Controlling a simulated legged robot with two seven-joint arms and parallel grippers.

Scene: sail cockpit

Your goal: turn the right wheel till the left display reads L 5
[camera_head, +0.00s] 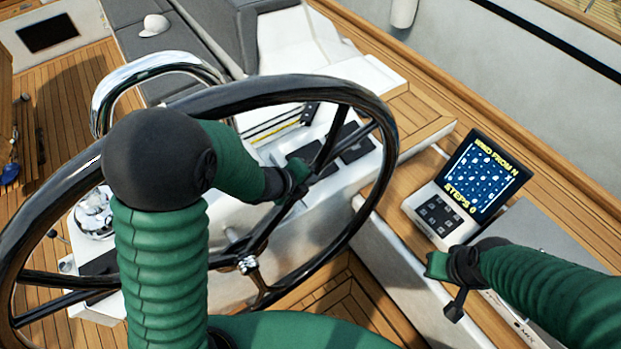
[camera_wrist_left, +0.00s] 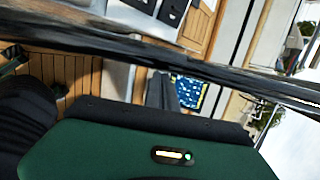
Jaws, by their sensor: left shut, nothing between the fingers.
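A large black steering wheel (camera_head: 372,205) with dark spokes fills the left and middle of the head view. I cannot tell from the view alone whether it is the right wheel. My left gripper (camera_head: 297,178) is shut and empty, overlapping a right-hand spoke; contact is unclear. In the left wrist view a dark bar of the wheel (camera_wrist_left: 120,45) crosses in front of my green gripper body. My right gripper (camera_head: 450,282) is at the right, near the side deck; its jaws are unclear. A dark screen (camera_head: 48,33) at upper left shows no readable text.
A tilted display (camera_head: 482,175) at the right reads "WIND FROM N" and "STEPS 0", with a keypad (camera_head: 438,214) below it. A chrome rail (camera_head: 150,75) and white console (camera_head: 235,225) stand behind the wheel. A white cap (camera_head: 154,25) lies on the grey seat.

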